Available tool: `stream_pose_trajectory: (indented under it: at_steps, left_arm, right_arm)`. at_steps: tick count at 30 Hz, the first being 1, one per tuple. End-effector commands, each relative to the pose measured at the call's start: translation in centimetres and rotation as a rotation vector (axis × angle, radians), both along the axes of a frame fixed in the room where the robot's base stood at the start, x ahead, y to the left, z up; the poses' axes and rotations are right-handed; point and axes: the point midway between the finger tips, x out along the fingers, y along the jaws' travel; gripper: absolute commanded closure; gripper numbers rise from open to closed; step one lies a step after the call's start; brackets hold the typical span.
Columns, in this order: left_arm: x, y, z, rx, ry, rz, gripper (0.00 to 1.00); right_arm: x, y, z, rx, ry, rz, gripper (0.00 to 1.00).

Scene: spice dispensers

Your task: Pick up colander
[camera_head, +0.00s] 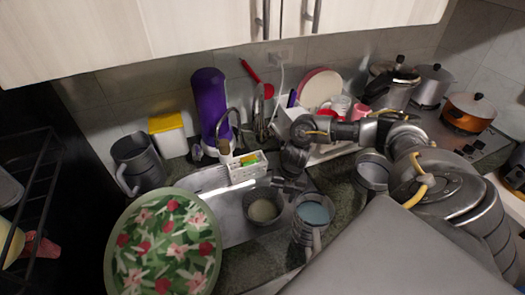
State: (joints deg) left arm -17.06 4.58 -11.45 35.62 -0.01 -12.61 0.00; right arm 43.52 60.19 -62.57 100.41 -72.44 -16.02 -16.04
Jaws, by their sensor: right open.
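A round, dark-rimmed bowl-shaped vessel with a pale inside (263,208) sits in the metal sink. It looks most like the colander, though holes are too small to make out. My right arm reaches in from the right across the counter. Its gripper (288,186) points down, open and empty, just above and beside the vessel's upper right rim. I cannot tell whether a fingertip touches the rim. My left gripper is not in view.
A grey mug with bluish contents (313,212) stands right of the sink. A white caddy (248,167) and faucet are behind it. A large floral plate (163,243) covers the front left. A grey pitcher (138,160) stands left. Pots (468,112) sit on the stove.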

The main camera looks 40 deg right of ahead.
Motion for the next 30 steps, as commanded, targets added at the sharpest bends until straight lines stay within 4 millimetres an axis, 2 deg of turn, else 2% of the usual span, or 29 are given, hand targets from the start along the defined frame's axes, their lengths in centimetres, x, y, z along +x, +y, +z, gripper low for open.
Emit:
stream_pose_trajectory:
  at_steps: [5, 8, 12, 21, 30]
  left_arm:
    - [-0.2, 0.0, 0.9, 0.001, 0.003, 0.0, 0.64]
    - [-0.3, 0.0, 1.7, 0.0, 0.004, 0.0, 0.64]
    - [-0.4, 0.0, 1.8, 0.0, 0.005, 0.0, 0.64]
    - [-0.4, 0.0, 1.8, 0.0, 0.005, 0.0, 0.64]
    - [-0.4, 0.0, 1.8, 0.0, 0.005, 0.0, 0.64]
  right_arm:
    - [-0.4, 0.4, -1.1, -0.001, 0.005, -0.001, 0.59]
    - [-0.8, 0.9, -2.6, 0.001, 0.005, -0.002, 0.59]
    - [-0.6, 1.1, -4.5, 0.001, 0.002, -0.002, 0.59]
    - [-0.6, 1.2, -5.1, 0.0, 0.0, -0.002, 0.59]
    - [-0.6, 1.2, -5.1, 0.001, 0.001, -0.001, 0.97]
